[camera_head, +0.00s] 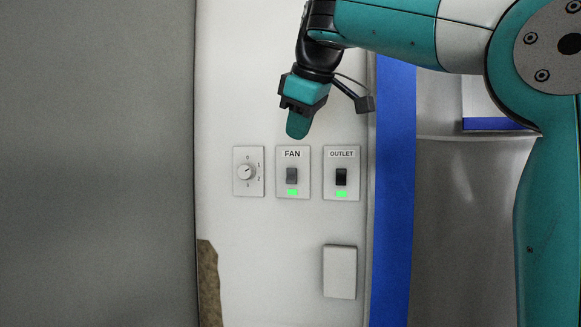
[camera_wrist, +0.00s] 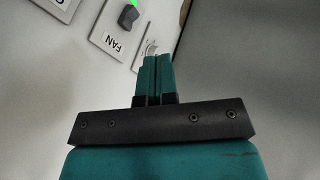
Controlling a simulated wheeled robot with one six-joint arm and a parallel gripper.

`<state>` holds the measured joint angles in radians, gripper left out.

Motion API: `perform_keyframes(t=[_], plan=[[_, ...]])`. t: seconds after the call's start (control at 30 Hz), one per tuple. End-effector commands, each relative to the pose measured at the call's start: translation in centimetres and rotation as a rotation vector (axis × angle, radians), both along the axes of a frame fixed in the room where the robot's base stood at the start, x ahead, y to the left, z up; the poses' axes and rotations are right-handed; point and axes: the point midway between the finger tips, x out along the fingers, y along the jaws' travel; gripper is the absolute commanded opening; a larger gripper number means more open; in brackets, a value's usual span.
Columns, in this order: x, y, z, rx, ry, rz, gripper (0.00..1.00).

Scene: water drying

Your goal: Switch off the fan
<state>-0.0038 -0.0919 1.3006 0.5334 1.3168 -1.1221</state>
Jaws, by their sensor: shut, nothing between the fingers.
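The fan switch (camera_head: 292,175) is a grey rocker on a white plate labelled FAN, with a lit green light (camera_head: 292,192) below it. My gripper (camera_head: 298,128) is shut and empty, with its teal fingertips just above the FAN plate in the head view. In the wrist view the shut fingers (camera_wrist: 153,62) point toward the wall, and the FAN plate (camera_wrist: 112,40) lies beyond them to the upper left. The rocker (camera_wrist: 128,15) shows there near the top edge. The fingers appear apart from the switch; the exact gap to the wall is unclear.
An OUTLET switch (camera_head: 341,176) with a lit green light sits right of the fan switch. A round dial (camera_head: 246,172) sits to its left. A blank plate (camera_head: 340,271) is lower on the wall. A blue vertical strip (camera_head: 393,190) stands at the right.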

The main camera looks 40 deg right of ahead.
Motion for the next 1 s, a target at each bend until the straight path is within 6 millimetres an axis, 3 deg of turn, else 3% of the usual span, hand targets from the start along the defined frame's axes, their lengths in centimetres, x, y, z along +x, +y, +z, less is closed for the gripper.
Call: perform_keyframes(t=[0.27, 0.73, 1.0], plan=[[0.5, -0.1, -1.2, -0.001, -0.001, 0.0, 0.0], [5.6, -1.4, -9.0, 0.0, 0.002, -0.002, 0.0], [7.4, -3.9, -8.7, -0.001, 0.0, -0.003, 0.0]])
